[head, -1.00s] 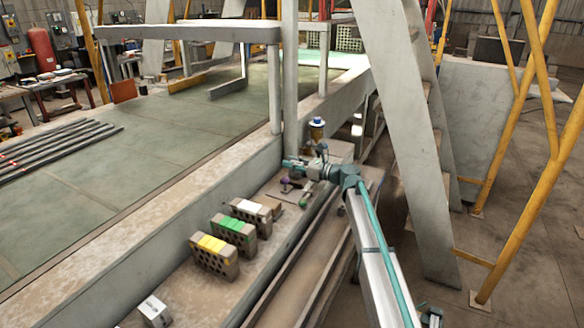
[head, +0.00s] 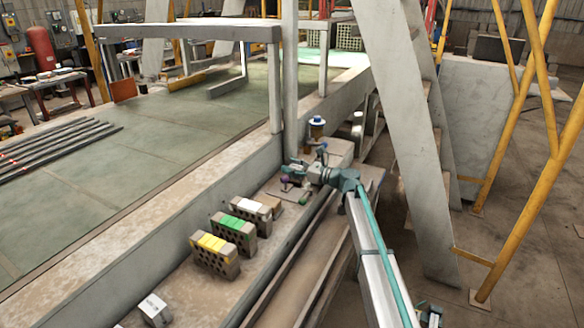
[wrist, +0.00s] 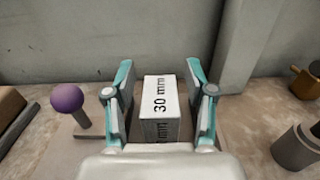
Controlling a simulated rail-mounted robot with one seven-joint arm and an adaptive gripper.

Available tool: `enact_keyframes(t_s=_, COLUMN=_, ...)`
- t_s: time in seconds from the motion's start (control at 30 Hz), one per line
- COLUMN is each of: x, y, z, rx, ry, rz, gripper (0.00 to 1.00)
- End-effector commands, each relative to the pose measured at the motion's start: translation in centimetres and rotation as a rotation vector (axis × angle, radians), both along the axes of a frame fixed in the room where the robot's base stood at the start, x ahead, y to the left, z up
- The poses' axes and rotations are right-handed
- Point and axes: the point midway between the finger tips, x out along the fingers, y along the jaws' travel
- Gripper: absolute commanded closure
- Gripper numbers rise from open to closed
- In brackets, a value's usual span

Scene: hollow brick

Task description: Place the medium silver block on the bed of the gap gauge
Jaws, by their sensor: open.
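A silver-white block (wrist: 161,97) marked "30 mm" stands between the fingers of my gripper (wrist: 159,75) in the wrist view. My gripper is open, with a gap on both sides of the block. In the head view my gripper (head: 297,165) is at the far end of the bench, close to the wall, and hides the block. A purple ball knob on a post (wrist: 68,98) stands left of the fingers; it also shows in the head view (head: 285,181). A thin plate lies around there, but the gauge bed under the block is mostly hidden. Another silver block (head: 155,311) lies at the near end.
Hollow bricks with yellow (head: 214,256), green (head: 234,233) and white (head: 251,209) tops stand in a row on the bench. A blue-capped brass object (head: 317,127) is behind my gripper. A grey cylinder (wrist: 297,148) stands at the right. A concrete wall (wrist: 150,35) is close behind.

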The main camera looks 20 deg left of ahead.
Motion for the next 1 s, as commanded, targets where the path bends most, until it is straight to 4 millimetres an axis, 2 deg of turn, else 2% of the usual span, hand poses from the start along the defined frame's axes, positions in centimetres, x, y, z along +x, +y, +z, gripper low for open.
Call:
enact_keyframes(t_s=0.07, x=0.0, y=0.0, z=0.3, rx=0.0, ry=-0.001, rz=0.0, gripper=0.45)
enact_keyframes(t_s=0.27, x=-0.3, y=-2.4, z=0.2, rx=0.0, ry=-0.001, rz=-0.002, gripper=0.45)
enact_keyframes(t_s=0.5, x=-0.8, y=-7.1, z=0.2, rx=0.0, ry=-0.001, rz=-0.002, gripper=0.45)
enact_keyframes(t_s=0.7, x=-1.1, y=-10.3, z=0.2, rx=0.0, ry=-0.001, rz=-0.001, gripper=0.45)
enact_keyframes(t_s=1.0, x=-1.2, y=-12.0, z=0.3, rx=0.0, ry=0.0, rz=0.0, gripper=0.45)
